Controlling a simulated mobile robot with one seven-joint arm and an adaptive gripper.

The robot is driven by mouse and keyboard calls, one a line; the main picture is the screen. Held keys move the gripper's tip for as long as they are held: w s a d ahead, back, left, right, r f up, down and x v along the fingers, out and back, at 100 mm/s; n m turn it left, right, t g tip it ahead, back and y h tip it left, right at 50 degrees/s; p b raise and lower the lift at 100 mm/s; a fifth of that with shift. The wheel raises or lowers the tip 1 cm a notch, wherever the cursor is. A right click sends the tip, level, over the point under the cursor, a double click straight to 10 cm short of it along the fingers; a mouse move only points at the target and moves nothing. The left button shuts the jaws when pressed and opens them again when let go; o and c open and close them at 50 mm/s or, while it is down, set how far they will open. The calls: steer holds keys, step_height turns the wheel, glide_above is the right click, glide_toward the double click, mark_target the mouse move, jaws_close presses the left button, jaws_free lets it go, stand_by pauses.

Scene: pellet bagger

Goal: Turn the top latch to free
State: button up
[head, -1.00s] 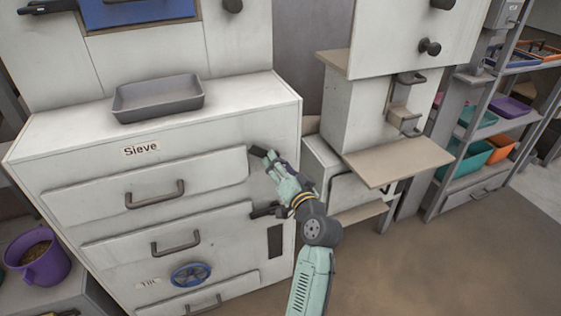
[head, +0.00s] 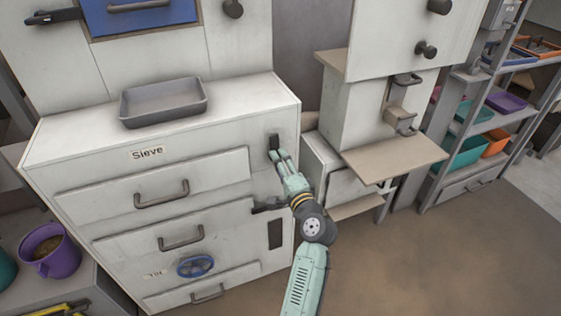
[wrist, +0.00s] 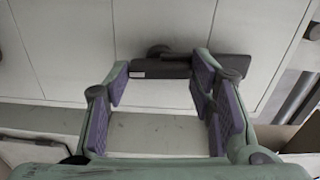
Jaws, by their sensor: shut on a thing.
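The top latch (head: 274,141) is a dark lever on the right side of the sieve cabinet's front. It stands roughly upright, to the right of the top drawer (head: 150,185) and clear of its front. My gripper (head: 277,155) is shut on this latch from below in the head view. In the wrist view, the latch (wrist: 190,66) is a dark bar by the purple-padded fingers (wrist: 158,85). My fingers hide part of the latch in the head view.
A lower latch (head: 268,207) lies sideways at the second drawer's edge. A grey tray (head: 163,113) sits on the cabinet (head: 60,145). A blue handwheel (head: 195,266) is low on the front. A machine with a beige shelf (head: 395,160) stands to the right.

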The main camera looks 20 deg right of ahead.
steer(key=shift+m, duration=0.5)
steer(key=o, duration=1.2)
steer(key=shift+c, duration=0.2)
steer(key=s, duration=1.2)
steer(key=shift+d, duration=0.2)
